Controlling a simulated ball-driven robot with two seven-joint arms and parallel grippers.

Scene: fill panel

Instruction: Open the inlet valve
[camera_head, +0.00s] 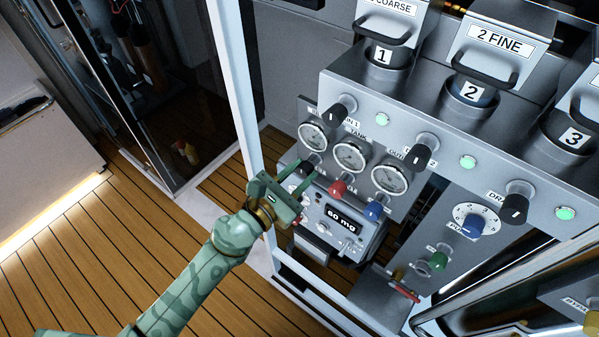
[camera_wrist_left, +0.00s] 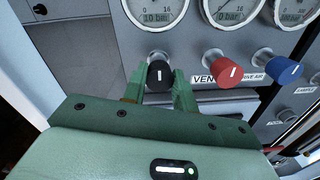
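My left gripper (camera_head: 306,174) is in front of the lower left of the gauge panel, its two green fingers apart. A black knob (camera_head: 308,168) below the leftmost gauge (camera_head: 312,136) sits at the fingertips. In the left wrist view the black knob (camera_wrist_left: 158,74) shows between the fingertips of my left gripper (camera_wrist_left: 159,80), with a finger on each side. Contact with the knob cannot be made out. The knob's own label is hidden behind the fingers, so I cannot read whether it says inlet. My right gripper is not in view.
A red knob (camera_head: 337,188), labelled VENT in the wrist view, and a blue knob (camera_head: 373,211) are close to the right. A white upright frame post (camera_head: 240,90) is close on the left. Wooden floor is clear further left.

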